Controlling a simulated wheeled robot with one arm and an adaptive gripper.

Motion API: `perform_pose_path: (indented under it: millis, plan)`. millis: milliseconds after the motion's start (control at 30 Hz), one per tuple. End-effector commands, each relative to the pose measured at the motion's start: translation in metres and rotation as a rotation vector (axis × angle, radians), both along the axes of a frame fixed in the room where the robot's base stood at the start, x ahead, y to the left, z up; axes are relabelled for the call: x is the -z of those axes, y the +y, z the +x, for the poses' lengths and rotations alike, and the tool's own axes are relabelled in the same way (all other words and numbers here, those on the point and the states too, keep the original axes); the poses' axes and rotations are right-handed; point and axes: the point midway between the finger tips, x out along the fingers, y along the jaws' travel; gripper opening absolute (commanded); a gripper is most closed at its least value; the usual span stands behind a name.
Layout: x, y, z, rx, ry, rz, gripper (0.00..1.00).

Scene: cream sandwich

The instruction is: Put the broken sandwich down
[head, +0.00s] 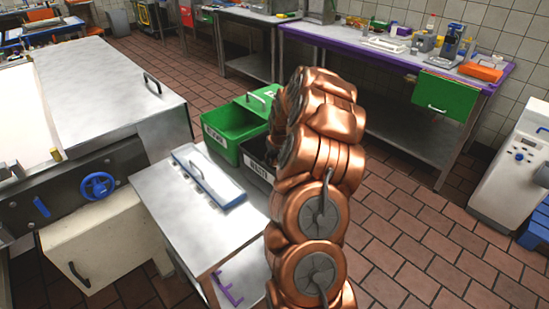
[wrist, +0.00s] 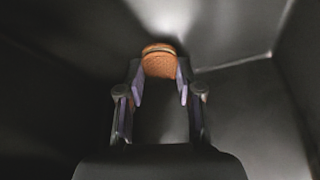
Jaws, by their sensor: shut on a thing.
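The sandwich (wrist: 160,63), a round brown biscuit with a paler layer near its top edge, shows in the wrist view between the fingertips. My gripper (wrist: 160,80) is shut on it, with one pale purple finger pad at each side. Dark grey walls and a floor surround them, like the inside of a bin. I cannot tell whether the sandwich touches a surface. In the head view a black bin (head: 257,172) with a white label stands beside the metal table, partly hidden by my copper arm. My gripper and the sandwich are hidden there.
A green bin (head: 222,150) with a label stands left of the black bin. A metal table (head: 215,235) with a blue-edged tray (head: 208,178) is in front. A purple-edged workbench (head: 345,45) stands behind. Tiled floor is open at the right.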

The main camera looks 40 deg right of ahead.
Motion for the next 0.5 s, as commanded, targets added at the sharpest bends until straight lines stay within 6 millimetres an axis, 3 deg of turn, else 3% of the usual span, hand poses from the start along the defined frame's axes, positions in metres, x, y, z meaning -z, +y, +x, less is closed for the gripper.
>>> perform_pose_path:
  millis: [200,233,500]
  plan:
    - [0.0042,0.0001,-0.0002,-0.001,0.001,0.0,0.22]
    - [0.004,0.0001,-0.0002,-0.001,0.001,0.0,0.36]
    - [0.0029,0.0,-0.0001,-0.001,0.0,0.0,0.6]
